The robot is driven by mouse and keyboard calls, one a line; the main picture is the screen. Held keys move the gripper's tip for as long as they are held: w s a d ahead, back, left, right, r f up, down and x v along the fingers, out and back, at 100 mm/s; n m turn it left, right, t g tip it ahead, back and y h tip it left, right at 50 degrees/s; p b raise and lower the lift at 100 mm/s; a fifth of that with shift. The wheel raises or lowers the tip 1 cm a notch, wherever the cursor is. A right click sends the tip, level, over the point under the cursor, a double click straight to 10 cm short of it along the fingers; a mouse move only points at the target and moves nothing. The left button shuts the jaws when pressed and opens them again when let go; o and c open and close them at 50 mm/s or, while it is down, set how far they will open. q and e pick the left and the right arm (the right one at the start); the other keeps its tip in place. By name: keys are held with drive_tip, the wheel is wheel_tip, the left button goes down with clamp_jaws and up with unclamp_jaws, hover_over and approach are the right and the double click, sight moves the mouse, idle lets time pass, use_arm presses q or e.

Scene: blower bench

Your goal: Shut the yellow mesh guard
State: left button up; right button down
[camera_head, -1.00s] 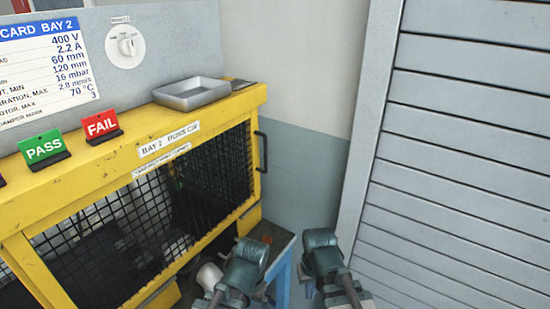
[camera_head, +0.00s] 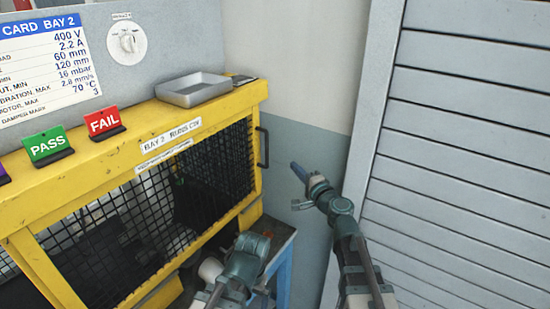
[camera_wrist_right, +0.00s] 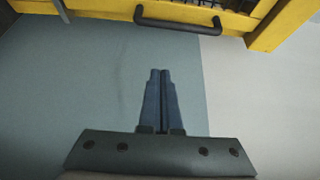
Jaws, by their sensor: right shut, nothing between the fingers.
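The yellow mesh guard (camera_head: 254,165) is a yellow frame with black wire mesh, at the left of the head view. A black bar handle (camera_head: 264,148) is on its right edge. It also shows in the right wrist view as a dark handle (camera_wrist_right: 178,20) on a yellow bar. I cannot tell how far the guard stands from closed. My right gripper (camera_head: 297,172) is shut and empty, right of the handle and apart from it. Its blue fingers (camera_wrist_right: 161,80) are together in the wrist view, short of the handle. My left arm shows at bottom centre; its gripper is hidden.
A grey metal tray (camera_head: 193,91) lies on the yellow top. Green PASS (camera_head: 46,146) and red FAIL (camera_head: 103,122) signs stand beside it. A blue-legged bench (camera_head: 280,262) is below the handle. A grey slatted shutter (camera_head: 460,150) stands at the right.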

drive_tip(key=d+x, duration=0.1)
drive_tip(key=x, duration=1)
drive_tip(key=shift+s+a+r, duration=0.2)
drive_tip(key=shift+s+a, duration=1.25)
drive_tip(key=shift+s, duration=0.2)
